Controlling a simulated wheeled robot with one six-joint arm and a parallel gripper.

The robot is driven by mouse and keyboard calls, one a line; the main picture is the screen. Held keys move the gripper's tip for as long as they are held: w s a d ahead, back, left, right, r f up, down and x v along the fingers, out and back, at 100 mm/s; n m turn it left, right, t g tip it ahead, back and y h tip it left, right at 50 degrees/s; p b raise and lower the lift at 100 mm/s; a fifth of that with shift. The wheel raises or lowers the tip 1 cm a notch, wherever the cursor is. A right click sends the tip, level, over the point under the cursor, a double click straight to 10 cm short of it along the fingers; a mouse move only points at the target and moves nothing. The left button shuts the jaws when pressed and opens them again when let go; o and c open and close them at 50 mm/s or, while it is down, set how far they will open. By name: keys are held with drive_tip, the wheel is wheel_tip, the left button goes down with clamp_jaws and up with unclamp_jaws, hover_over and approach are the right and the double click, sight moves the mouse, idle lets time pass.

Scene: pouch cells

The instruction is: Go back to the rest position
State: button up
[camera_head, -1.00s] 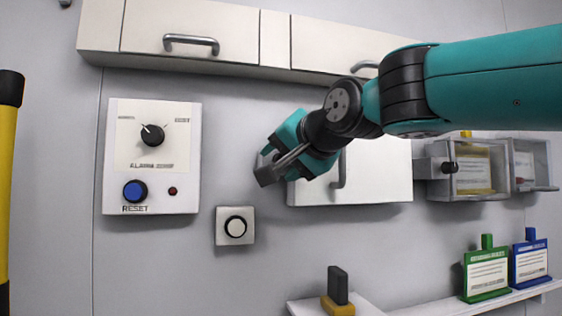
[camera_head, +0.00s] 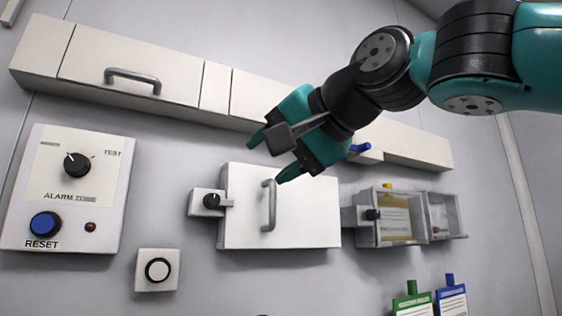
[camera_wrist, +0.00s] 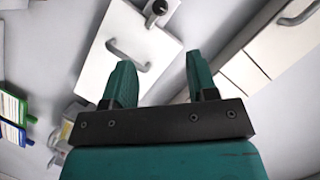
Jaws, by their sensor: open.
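My gripper (camera_head: 270,160) is open and empty, with teal fingers and a dark body. In the head view it hangs in front of the wall, over the top edge of a white cabinet door (camera_head: 300,215) with a grey handle. In the wrist view my gripper (camera_wrist: 162,78) shows its two fingers well apart with nothing between them. The white door (camera_wrist: 130,45) lies beyond the fingers there. My arm comes in from the upper right of the head view.
An alarm panel (camera_head: 105,160) with a knob and blue RESET button is at the left, above a round-button box (camera_head: 157,290). Long wall cupboards (camera_head: 180,75) run above. Clear-fronted boxes (camera_head: 420,196) and green (camera_head: 411,303) and blue (camera_head: 451,300) cards are at the right.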

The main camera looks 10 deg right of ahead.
drive_tip(key=shift+s+d+r, duration=0.15)
drive_tip(key=shift+s+d, duration=0.2)
drive_tip(key=shift+s, duration=0.25)
wheel_tip(320, 180, down, 22)
drive_tip(key=d+f+n+g+h, duration=0.1)
drive_tip(key=n+g+h, duration=0.2)
drive_tip(key=n+g, duration=0.25)
drive_tip(key=s+d+f+n+g, duration=0.2)
drive_tip(key=s+f+g, duration=0.1)
drive_tip(key=s+f, duration=0.4)
drive_tip(key=s+d+f+n+g, duration=0.2)
drive_tip(key=s+f, duration=0.5)
drive_tip(key=f, duration=0.5)
drive_tip(key=shift+s+d+f+g+h, duration=0.25)
drive_tip(key=shift+d+g+h, duration=0.2)
drive_tip(key=shift+g, duration=0.7)
drive_tip(key=shift+w, duration=0.1)
